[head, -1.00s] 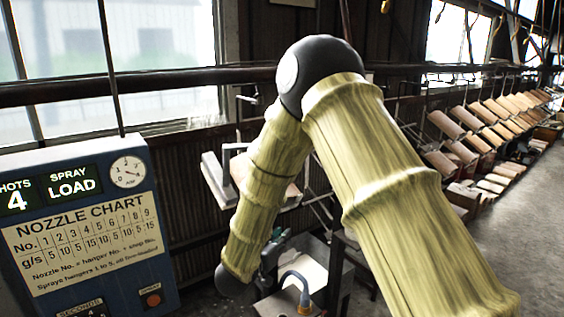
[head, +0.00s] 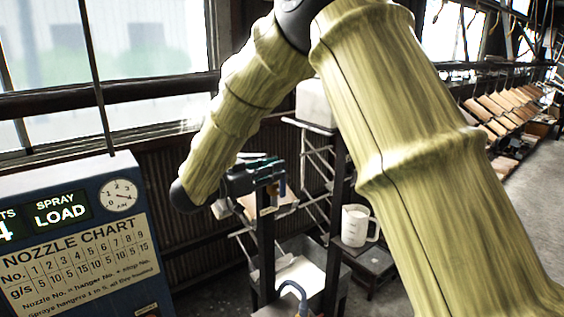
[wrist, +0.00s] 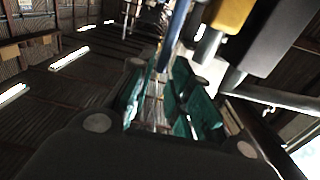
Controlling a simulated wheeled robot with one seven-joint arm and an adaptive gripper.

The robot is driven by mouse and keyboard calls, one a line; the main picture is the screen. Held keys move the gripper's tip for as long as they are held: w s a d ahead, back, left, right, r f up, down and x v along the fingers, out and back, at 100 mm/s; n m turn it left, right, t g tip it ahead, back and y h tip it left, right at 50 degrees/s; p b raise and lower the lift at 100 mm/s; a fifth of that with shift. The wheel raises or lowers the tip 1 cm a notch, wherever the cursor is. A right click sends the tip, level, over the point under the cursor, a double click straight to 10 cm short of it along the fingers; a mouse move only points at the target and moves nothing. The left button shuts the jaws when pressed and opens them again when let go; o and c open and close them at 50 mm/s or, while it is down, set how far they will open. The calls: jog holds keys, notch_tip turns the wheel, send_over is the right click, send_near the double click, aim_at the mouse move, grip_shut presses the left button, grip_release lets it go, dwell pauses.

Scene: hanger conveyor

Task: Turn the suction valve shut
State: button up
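My gripper (head: 268,172) is in the middle of the head view, in front of the corrugated wall and above a grey bin. In the wrist view its teal fingers (wrist: 163,105) stand apart with nothing seen between them. A yellow part on a grey cylinder (wrist: 232,14) and a blue rod or hose (wrist: 176,32) show beyond the fingers in the wrist view. I cannot tell whether either belongs to the suction valve. No valve handle can be made out for certain, and my arm hides part of the head view.
A blue control box (head: 75,240) with a nozzle chart stands at the left. A white jug (head: 355,226) sits on a low stand. A grey bin (head: 335,278) and a blue hose (head: 293,287) are at the bottom middle. Rows of hanging boards (head: 505,115) run back right, beside open floor.

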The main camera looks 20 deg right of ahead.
jog(key=shift+p+x, duration=0.65)
jog(key=shift+x, duration=1.1)
jog(key=shift+c, duration=0.4)
grip_shut()
